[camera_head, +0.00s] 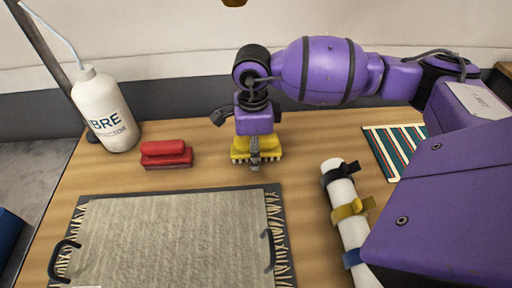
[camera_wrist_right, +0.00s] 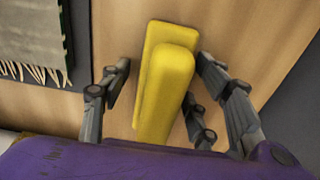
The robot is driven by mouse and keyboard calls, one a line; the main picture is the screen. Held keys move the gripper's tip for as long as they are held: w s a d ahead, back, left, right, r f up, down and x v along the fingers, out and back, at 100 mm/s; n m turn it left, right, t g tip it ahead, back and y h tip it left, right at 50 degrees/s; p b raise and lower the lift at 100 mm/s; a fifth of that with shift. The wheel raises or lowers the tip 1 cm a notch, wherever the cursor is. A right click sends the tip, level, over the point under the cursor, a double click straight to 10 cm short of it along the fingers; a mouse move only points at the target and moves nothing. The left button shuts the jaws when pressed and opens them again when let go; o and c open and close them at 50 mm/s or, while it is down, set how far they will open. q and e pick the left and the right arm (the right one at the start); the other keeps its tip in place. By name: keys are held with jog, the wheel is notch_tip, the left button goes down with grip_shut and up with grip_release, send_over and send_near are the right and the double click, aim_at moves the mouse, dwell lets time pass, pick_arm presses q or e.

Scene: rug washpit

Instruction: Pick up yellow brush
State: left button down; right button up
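The yellow brush (camera_head: 241,146) lies on the wooden table behind the rug, partly hidden by my right gripper (camera_head: 254,150) in the head view. My right gripper points down over it. In the right wrist view the yellow brush (camera_wrist_right: 163,85) stands between the spread fingers, with bare wood showing between it and the fingers on both sides. The right gripper is open and does not hold it. My left gripper is not in view.
A red brush (camera_head: 166,154) lies left of the yellow one. A white bottle (camera_head: 105,112) stands at the back left. A fringed rug (camera_head: 175,240) lies in front. A strapped white roll (camera_head: 347,215) and a striped mat (camera_head: 395,148) lie to the right.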

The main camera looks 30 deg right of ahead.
jog(key=c, duration=1.2)
jog(key=shift+r, duration=0.1)
jog(key=shift+c, duration=0.2)
jog(key=shift+r, duration=0.6)
jog(key=s+a+r, duration=0.2)
jog(key=s+r, duration=0.4)
jog(key=s+a+r+b, duration=0.1)
jog(key=s+a+r, duration=0.1)
jog(key=s+r, duration=0.3)
jog(key=shift+s+a+r, duration=0.25)
jog(key=shift+s+r, duration=0.1)
jog(key=shift+s, duration=0.8)
jog(key=o, duration=0.6)
jog(key=shift+c, duration=0.2)
jog(key=c, duration=0.3)
